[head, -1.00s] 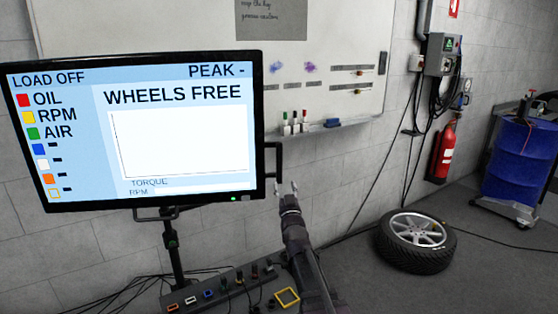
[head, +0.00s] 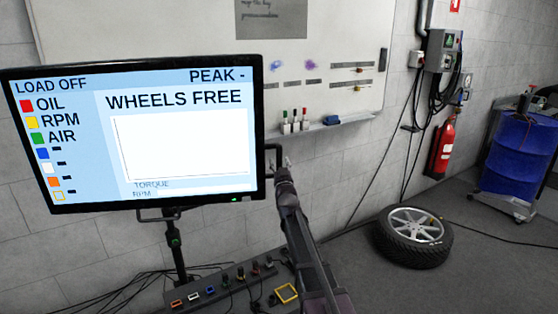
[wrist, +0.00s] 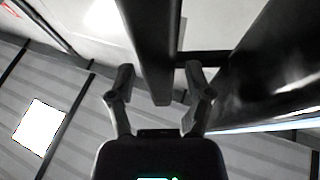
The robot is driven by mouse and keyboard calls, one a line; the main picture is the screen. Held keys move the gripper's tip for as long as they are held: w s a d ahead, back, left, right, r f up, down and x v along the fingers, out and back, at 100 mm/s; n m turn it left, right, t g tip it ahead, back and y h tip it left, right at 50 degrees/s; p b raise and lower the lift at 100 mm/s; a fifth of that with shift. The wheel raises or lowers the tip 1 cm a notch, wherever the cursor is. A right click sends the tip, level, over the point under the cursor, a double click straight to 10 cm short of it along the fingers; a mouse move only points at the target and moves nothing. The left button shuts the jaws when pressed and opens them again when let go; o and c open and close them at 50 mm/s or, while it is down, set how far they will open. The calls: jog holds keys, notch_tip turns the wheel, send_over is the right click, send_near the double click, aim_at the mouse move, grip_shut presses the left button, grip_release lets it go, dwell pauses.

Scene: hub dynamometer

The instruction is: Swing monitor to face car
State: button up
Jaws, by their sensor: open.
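The monitor (head: 135,135) stands at the left of the head view on a dark post (head: 177,245), its lit screen facing me. It reads "WHEELS FREE" and "LOAD OFF". A dark bar handle (head: 279,150) sticks out from its right edge. My gripper (head: 286,162) is at this handle. In the wrist view, my gripper (wrist: 157,72) is open, one finger on each side of a dark bar (wrist: 155,45), apparently the handle. I cannot tell whether either finger touches it. The car is not in view.
A console (head: 228,284) with coloured sockets sits below the monitor, with cables around it. A tyre (head: 388,247) lies on the floor to the right. A fire extinguisher (head: 443,148) and blue drum (head: 510,155) stand farther right. A whiteboard (head: 340,60) hangs behind.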

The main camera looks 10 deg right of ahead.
jog(key=shift+w, duration=0.1)
grip_shut()
jog(key=w, duration=1.7)
jog(key=shift+w+d, duration=0.15)
jog(key=shift+w, duration=0.15)
grip_release()
jog(key=shift+s, duration=0.15)
